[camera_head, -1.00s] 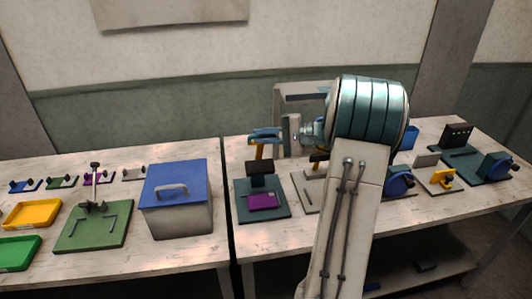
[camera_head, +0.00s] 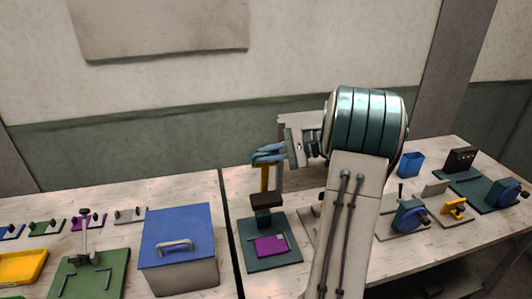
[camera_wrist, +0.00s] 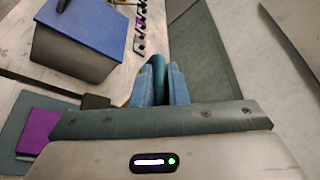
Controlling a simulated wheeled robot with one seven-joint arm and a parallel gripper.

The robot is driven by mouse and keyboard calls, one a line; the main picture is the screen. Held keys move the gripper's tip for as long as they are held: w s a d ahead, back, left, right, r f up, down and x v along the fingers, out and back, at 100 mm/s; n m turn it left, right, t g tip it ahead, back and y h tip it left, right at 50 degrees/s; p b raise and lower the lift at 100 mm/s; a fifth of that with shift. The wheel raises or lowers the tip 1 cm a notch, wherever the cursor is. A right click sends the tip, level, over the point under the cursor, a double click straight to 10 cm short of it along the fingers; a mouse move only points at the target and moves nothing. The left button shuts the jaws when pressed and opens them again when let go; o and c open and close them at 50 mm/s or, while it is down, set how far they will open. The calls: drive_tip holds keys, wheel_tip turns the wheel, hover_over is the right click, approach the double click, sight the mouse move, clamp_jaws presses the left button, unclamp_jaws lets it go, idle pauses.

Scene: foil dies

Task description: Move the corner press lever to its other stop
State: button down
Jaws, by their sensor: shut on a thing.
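The press has a dark teal base (camera_head: 290,256), a purple block (camera_head: 271,245) and a black head (camera_head: 267,199). Its yellow lever arm (camera_head: 265,178) stands nearly upright behind the head in the head view. My gripper (camera_head: 266,155) is at the top of this lever. In the wrist view my blue fingers (camera_wrist: 158,90) are shut around a dark teal grip (camera_wrist: 158,66), which sticks out past the fingertips. The purple block also shows at the lower left of the wrist view (camera_wrist: 40,130). My gripper hides the lever's top end.
A blue-lidded box (camera_head: 178,235) stands to the left, across the bench gap. A green plate (camera_head: 95,272) with a post is further left. Blue-wheeled fixtures (camera_head: 408,214) and a yellow clamp (camera_head: 455,208) are right of my arm. The wall is behind.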

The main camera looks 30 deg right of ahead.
drive_tip(key=shift+d+f, duration=0.15)
drive_tip(key=c, duration=1.5)
unclamp_jaws()
drive_tip(key=shift+w, duration=0.1)
drive_tip(key=shift+c, duration=0.2)
drive_tip(key=shift+o, duration=0.4)
drive_tip(key=shift+w+d+f, duration=0.1)
drive_tip(key=shift+w+d, duration=0.05)
drive_tip(key=b+v, duration=0.3)
drive_tip(key=v, duration=1.1)
